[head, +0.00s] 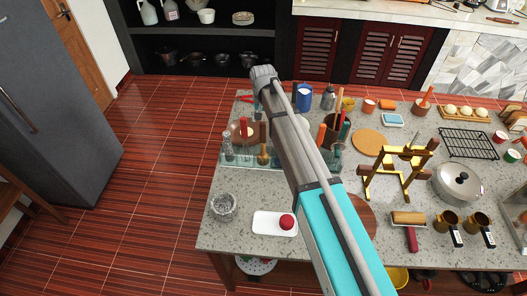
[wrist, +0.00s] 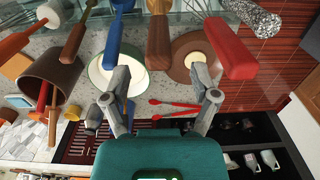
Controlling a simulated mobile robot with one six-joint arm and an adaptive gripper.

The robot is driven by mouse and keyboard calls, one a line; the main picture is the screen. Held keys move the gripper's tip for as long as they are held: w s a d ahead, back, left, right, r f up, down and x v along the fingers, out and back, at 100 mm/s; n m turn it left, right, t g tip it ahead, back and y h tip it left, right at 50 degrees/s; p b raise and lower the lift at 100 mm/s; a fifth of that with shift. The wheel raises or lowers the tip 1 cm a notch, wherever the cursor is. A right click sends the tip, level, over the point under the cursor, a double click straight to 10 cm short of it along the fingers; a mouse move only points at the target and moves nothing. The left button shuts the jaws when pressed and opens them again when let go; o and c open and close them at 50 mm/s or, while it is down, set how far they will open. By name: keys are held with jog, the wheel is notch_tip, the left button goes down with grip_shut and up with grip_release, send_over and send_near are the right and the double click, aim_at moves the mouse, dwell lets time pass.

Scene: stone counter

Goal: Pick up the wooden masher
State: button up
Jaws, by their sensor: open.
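In the wrist view my gripper (wrist: 160,76) is open, its two fingers spread with nothing held between them. Several utensil handles hang above and beyond the fingertips: a brown wooden handle (wrist: 159,38), a red one (wrist: 230,48) and a blue one (wrist: 113,35). A wooden piece with a thick tan end (wrist: 47,14) shows at the upper left. I cannot tell for sure which is the wooden masher. In the head view a small golden-brown wooden tool (head: 263,156) stands at the clear rack (head: 238,163).
A brown pot of utensils (wrist: 50,80) stands left of my fingers, and red spoons (wrist: 172,104) lie beyond them. In the head view a glass bowl (head: 222,207) and a white tray (head: 262,229) stand near the front. Bare counter (head: 245,190) lies between rack and tray.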

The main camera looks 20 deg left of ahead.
jog(key=shift+d+f+b, duration=0.1)
jog(key=shift+f+b, duration=1.95)
jog(key=shift+f, duration=0.25)
grip_shut()
